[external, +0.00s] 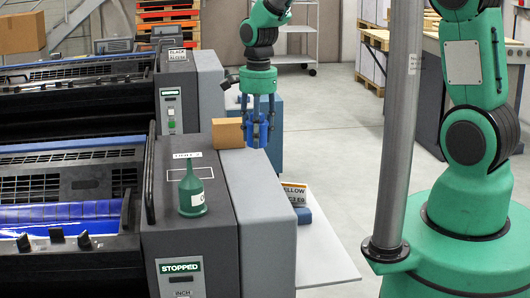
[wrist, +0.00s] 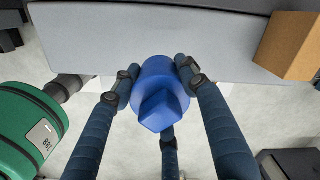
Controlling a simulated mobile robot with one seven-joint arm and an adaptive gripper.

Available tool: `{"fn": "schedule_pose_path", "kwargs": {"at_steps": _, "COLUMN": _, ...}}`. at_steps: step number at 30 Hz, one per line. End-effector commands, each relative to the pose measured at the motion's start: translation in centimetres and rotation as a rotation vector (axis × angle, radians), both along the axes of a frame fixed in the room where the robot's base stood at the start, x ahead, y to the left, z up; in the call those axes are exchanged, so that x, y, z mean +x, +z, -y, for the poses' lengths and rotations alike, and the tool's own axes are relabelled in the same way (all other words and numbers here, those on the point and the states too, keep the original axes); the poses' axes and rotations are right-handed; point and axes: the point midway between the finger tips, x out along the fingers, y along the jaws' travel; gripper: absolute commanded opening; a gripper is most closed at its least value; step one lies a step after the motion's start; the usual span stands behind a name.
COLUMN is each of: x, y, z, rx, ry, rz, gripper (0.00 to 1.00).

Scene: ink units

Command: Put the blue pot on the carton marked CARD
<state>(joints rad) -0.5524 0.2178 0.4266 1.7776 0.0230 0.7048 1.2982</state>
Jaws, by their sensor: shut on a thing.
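My gripper (external: 257,122) is shut on the blue pot (external: 263,132), beside the inner edge of the nearer press unit. In the wrist view the fingers of my gripper (wrist: 160,78) close around the blue pot (wrist: 163,92), whose angular blue part points toward the camera. A small brown carton (external: 228,133) stands on the unit's top, just left of the pot in the external view. The carton also shows at the upper right of the wrist view (wrist: 290,45). No CARD marking is readable on it. Another brown carton (external: 22,32) is at the far upper left.
A green bottle (external: 192,195) stands on the near unit's dark top. A grey post (external: 398,130) stands right; grey floor lies between.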

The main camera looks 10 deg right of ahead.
Motion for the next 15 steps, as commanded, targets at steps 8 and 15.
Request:
{"fn": "schedule_pose_path", "kwargs": {"at_steps": 8, "x": 4.1, "y": 2.5, "z": 0.5, "rx": -0.009, "ry": -0.344, "rz": -0.005, "gripper": 0.00}}
{"fn": "schedule_pose_path", "kwargs": {"at_steps": 15, "x": 7.0, "y": 4.2, "z": 1.2, "rx": -0.018, "ry": -0.616, "rz": -0.008, "gripper": 0.00}}
